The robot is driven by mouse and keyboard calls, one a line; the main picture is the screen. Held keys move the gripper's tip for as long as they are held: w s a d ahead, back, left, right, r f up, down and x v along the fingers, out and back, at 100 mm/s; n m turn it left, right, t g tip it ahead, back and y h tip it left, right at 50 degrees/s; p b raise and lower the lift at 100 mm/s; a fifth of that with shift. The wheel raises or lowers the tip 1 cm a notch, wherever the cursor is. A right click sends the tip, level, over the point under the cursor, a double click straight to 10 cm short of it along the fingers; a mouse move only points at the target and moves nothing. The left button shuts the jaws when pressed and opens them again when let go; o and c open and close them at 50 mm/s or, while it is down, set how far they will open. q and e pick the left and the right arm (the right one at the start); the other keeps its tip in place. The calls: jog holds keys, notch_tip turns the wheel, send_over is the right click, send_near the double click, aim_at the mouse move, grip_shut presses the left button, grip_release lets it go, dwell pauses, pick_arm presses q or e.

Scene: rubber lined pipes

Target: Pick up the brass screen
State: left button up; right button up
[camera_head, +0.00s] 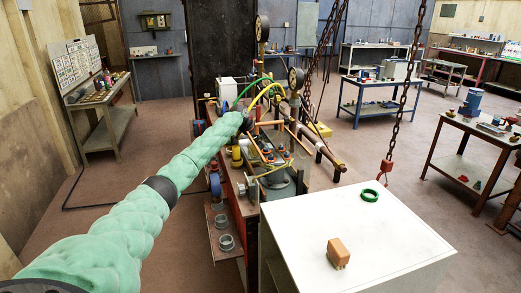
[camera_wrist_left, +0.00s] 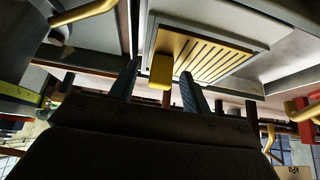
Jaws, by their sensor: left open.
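The brass screen (camera_wrist_left: 215,57) is a slatted, brass-coloured panel in a pale grey frame, in the upper middle of the left wrist view. A yellow block (camera_wrist_left: 161,71) projects at its left edge. My left gripper (camera_wrist_left: 159,72) is open, with one dark finger on each side of this block. I cannot tell whether either finger touches it. In the head view my left arm reaches to the crowded machine bench (camera_head: 251,215), and its gripper is hard to make out among the pipes. I cannot pick out the screen there. My right gripper is not in view.
Pipes, gauges (camera_head: 296,78) and hoses crowd around my left arm's end. A hanging chain (camera_head: 404,100) with a red hook is to the right. A white-topped cabinet (camera_head: 330,215) in front holds a green ring (camera_head: 369,195) and an orange-brown block (camera_head: 338,253).

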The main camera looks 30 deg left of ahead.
pick_arm(q)
jog(key=shift+f, duration=0.15)
jog(key=shift+c, duration=0.5)
grip_shut()
